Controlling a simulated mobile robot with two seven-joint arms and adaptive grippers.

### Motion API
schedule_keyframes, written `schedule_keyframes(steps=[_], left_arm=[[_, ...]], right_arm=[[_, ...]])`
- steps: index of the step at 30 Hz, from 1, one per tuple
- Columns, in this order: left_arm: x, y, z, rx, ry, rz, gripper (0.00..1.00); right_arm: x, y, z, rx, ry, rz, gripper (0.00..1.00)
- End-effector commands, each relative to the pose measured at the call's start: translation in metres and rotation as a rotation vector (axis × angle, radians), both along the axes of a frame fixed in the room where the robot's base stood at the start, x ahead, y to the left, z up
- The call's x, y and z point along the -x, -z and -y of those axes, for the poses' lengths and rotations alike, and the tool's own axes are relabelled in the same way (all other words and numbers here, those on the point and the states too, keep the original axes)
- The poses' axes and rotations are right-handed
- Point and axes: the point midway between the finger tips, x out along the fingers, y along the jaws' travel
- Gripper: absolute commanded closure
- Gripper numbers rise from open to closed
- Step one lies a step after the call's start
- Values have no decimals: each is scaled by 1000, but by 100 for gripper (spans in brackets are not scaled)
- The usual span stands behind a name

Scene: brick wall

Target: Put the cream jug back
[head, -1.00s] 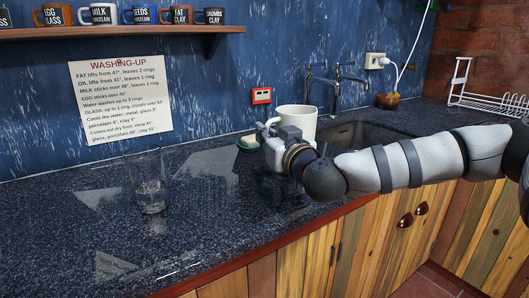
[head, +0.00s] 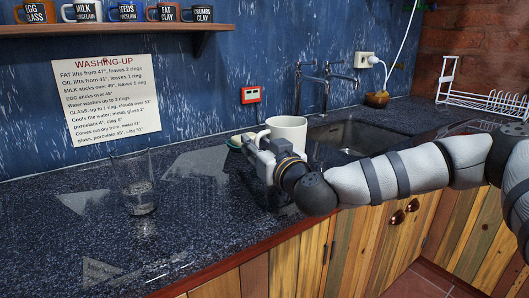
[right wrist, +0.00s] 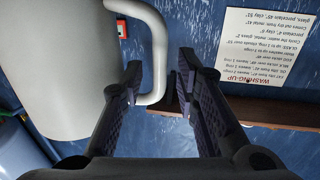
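The cream jug (head: 288,129), a plain off-white vessel, is near the left end of the sink, at the back of the counter. My right gripper (head: 256,148) is at its left side, and its base is partly hidden behind my gripper and arm. In the right wrist view the jug (right wrist: 62,65) fills the left side, and its handle (right wrist: 158,50) lies in the gap between the fingertips of my right gripper (right wrist: 158,75). The fingers are apart with visible space beside the handle. Whether the jug's base touches the counter is hidden. My left gripper is not in view.
A clear glass (head: 137,185) stands on the dark counter (head: 60,245) at left. A green soap dish (head: 234,142) is behind my gripper. The sink (head: 350,135) is right of the jug, with a white rack (head: 485,100) beyond. A mug shelf (head: 120,28) hangs above.

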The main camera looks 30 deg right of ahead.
Motion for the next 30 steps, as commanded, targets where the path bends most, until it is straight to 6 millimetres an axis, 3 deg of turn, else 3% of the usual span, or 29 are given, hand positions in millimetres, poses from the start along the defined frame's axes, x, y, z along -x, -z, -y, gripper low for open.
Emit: schedule_keyframes(steps=[12,15,20,30], left_arm=[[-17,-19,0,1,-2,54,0],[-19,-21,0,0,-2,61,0],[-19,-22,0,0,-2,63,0],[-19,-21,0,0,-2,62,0]], right_arm=[[94,-3,-9,-4,-2,2,72],[109,-2,-11,-2,-1,1,72],[118,0,-12,0,-1,-1,72],[118,2,-12,0,-1,-2,72]])
